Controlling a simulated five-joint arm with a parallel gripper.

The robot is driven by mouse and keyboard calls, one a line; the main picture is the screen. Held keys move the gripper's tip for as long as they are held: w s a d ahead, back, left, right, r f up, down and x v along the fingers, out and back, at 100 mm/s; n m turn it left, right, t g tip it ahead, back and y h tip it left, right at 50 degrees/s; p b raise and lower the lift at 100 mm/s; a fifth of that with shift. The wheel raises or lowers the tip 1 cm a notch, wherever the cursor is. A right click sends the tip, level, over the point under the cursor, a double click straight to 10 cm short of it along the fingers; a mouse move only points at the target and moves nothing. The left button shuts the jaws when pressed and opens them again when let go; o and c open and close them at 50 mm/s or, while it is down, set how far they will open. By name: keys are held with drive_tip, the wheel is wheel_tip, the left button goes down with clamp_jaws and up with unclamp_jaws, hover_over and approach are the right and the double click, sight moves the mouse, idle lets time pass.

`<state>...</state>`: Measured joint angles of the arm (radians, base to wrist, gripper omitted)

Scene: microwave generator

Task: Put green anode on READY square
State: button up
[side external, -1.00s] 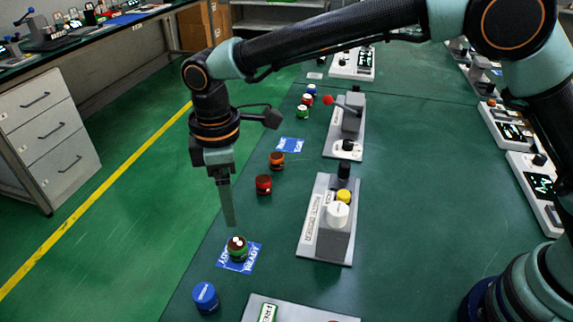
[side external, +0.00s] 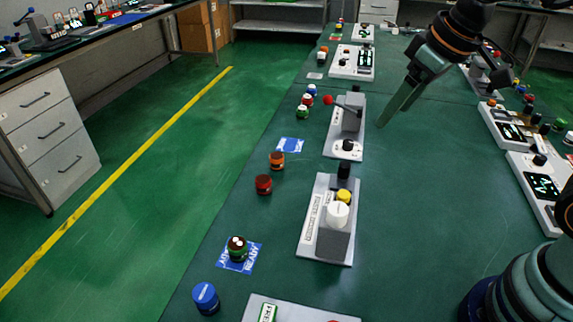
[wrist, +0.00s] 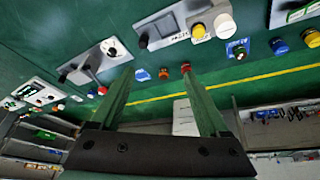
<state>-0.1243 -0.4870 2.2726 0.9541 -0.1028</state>
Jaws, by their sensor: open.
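The green anode (side external: 237,250), a short green cylinder with a dark top and pale spots, sits upright on the blue READY square (side external: 239,268) near the table's left edge. In the wrist view the anode (wrist: 240,52) and the square (wrist: 231,44) show at the upper right. My gripper (side external: 384,121) is up and away over the middle right of the table, well apart from the anode. Its fingers are spread with nothing between them, as the wrist view also shows (wrist: 158,75).
A blue cap (side external: 205,297) stands in front of the square. Red (side external: 263,185) and orange (side external: 276,160) caps stand behind it. A grey device with white and yellow knobs (side external: 323,247) stands to the right. Another blue square (side external: 290,144) lies farther back.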

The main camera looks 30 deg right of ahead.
drive_tip(key=s+d+m, duration=0.1)
drive_tip(key=s+d+f, duration=0.1)
drive_tip(key=s+d+m+t, duration=0.1)
drive_tip(key=d, duration=0.1)
drive_tip(key=shift+s+f+m+h, duration=0.3)
drive_tip(key=shift+s, duration=0.1)
idle(1.0)
